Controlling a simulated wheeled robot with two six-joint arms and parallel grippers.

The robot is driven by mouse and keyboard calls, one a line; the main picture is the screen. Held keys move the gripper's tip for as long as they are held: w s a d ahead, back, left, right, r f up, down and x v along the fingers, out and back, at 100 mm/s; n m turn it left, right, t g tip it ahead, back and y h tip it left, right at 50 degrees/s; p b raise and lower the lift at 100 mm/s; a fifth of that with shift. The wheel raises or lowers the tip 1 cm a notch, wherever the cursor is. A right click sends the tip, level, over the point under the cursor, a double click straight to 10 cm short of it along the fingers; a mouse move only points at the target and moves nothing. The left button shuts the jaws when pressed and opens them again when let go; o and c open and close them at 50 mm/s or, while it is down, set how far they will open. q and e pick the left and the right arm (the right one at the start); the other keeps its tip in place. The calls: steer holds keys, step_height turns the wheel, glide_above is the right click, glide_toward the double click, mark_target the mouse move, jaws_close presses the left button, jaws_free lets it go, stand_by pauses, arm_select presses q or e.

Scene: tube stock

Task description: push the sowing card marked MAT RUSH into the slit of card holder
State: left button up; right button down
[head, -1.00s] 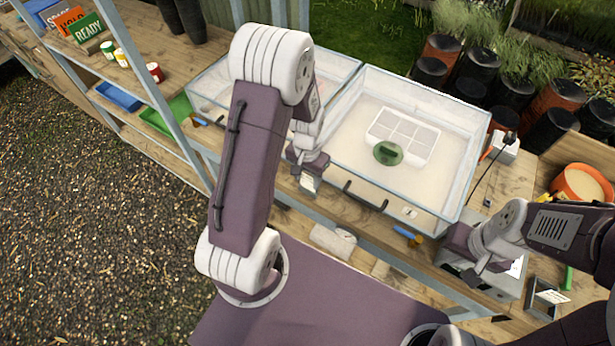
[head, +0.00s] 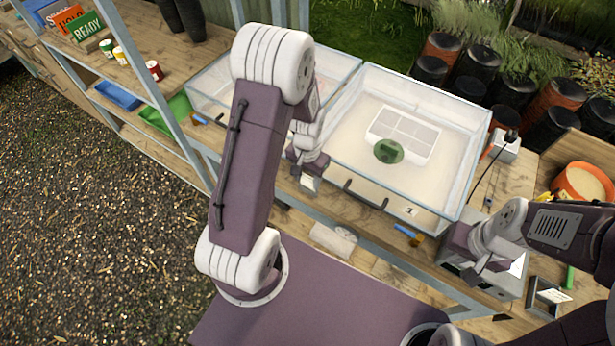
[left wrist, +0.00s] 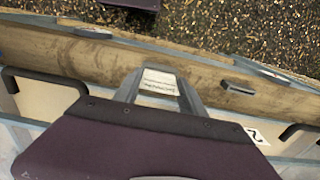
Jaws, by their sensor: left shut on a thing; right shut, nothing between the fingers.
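My left gripper (head: 310,182) is just in front of the clear bins, over the front strip of the bench. It is shut on a small white card (left wrist: 160,82), which shows between its fingers in the left wrist view; the print is too small to read. In the head view the card (head: 310,184) is a pale patch at the fingertips. A small grey block with a dark slot (left wrist: 238,88) sits on the bench edge, apart from the fingers; I cannot tell if it is the card holder. My right gripper (head: 478,268) is shut and empty by a metal box.
A clear bin (head: 455,190) with a white seed tray and a green disc stands behind the left gripper. A dark bin handle (head: 365,195) juts forward. The metal box (head: 512,285) and a dark frame with a pale sheet (head: 545,298) lie at right. Shelves stand left.

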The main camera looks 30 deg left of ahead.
arm_select(q)
steer(key=shift+f+b, duration=0.3)
steer(key=shift+f, duration=0.2)
steer(key=o, duration=1.4)
steer(key=shift+c, duration=0.2)
steer(key=shift+o, duration=0.4)
steer(key=o, duration=0.5)
steer(key=shift+r, duration=0.1)
steer(key=shift+r+p, duration=1.1)
steer(key=shift+p, duration=0.05)
steer(key=shift+r, duration=0.1)
